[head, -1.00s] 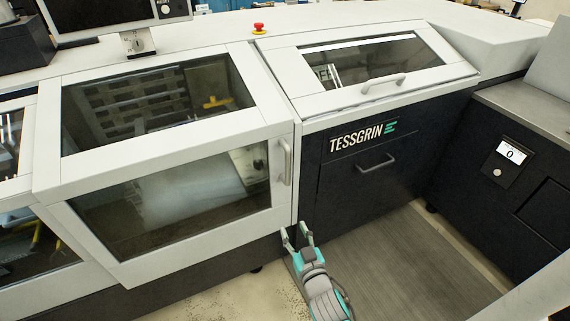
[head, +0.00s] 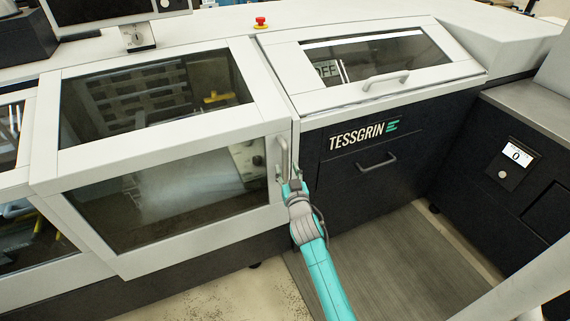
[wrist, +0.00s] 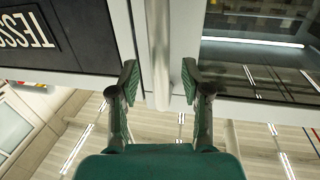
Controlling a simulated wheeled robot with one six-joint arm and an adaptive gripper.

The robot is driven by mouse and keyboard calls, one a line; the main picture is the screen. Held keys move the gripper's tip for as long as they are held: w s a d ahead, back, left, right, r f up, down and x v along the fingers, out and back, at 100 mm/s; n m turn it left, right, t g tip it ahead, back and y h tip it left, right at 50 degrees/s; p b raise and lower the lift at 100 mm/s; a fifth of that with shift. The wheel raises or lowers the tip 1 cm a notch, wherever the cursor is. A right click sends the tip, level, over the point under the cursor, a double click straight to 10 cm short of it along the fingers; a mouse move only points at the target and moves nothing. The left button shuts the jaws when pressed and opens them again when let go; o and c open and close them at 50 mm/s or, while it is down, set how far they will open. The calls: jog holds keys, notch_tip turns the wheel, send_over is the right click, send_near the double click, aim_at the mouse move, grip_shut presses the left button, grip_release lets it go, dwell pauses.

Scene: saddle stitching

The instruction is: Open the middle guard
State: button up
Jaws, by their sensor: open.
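The middle guard (head: 165,128) is a white-framed cover with dark windows on the left half of the machine, and it is closed. Its grey vertical handle (head: 283,157) is at the guard's right edge. My gripper (head: 287,180) is at the lower part of this handle. In the wrist view the handle (wrist: 158,50) runs down between the two open fingers of my gripper (wrist: 159,84), with a gap on each side. The fingers do not appear to press on it.
To the right are another closed guard (head: 378,62) with its own handle and a dark TESSGRIN panel (head: 372,150) with a drawer-like handle. A red emergency button (head: 261,22) is on top. A grey floor mat (head: 400,255) lies in front, with free room.

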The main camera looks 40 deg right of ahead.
aim_at(286, 166)
jog(key=shift+x, duration=1.7)
grip_shut()
